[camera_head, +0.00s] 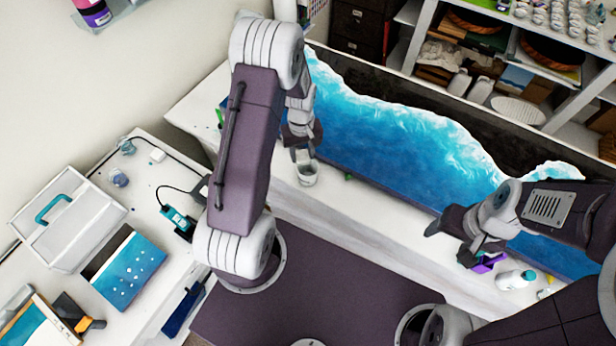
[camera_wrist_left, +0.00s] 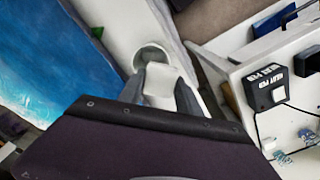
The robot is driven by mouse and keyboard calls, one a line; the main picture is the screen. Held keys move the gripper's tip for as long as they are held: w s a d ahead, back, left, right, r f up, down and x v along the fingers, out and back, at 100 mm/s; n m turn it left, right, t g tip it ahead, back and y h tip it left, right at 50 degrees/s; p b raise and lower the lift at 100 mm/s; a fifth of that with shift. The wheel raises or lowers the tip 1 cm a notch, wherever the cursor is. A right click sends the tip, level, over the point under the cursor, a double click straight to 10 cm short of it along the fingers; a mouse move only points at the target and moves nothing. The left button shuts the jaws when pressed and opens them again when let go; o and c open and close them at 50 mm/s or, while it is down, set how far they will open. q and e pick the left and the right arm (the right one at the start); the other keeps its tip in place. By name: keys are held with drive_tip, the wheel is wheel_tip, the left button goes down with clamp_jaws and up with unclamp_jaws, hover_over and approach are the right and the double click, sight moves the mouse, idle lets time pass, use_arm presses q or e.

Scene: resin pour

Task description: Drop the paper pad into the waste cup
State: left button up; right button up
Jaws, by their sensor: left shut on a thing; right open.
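The white waste cup (camera_head: 307,177) stands on the white bench in front of the blue resin panel. My left gripper (camera_head: 303,158) is just above it in the head view, pointing down. In the left wrist view, the left gripper (camera_wrist_left: 163,88) is shut on the white paper pad (camera_wrist_left: 159,86). The pad overlaps the near side of the cup's round mouth (camera_wrist_left: 151,53) in that view; whether they touch I cannot tell. My right gripper (camera_head: 484,252) is open, low over the bench's right part, beside a purple item (camera_head: 490,262).
The blue and white resin panel (camera_head: 400,135) lies along the bench behind the cup. A white bottle (camera_head: 514,280) stands at the right. The left side table holds a white case (camera_head: 80,225) and a blue panel (camera_head: 128,272). Shelves (camera_head: 540,75) are at the back.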

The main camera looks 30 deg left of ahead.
use_arm(q)
drive_tip(key=shift+f, duration=0.25)
drive_tip(key=o, duration=1.4)
drive_tip(key=shift+w+r, duration=0.1)
drive_tip(key=shift+r, duration=0.25)
wheel_tip(320, 180, up, 8)
drive_tip(key=shift+r+b, duration=0.25)
drive_tip(key=shift+b, duration=0.85)
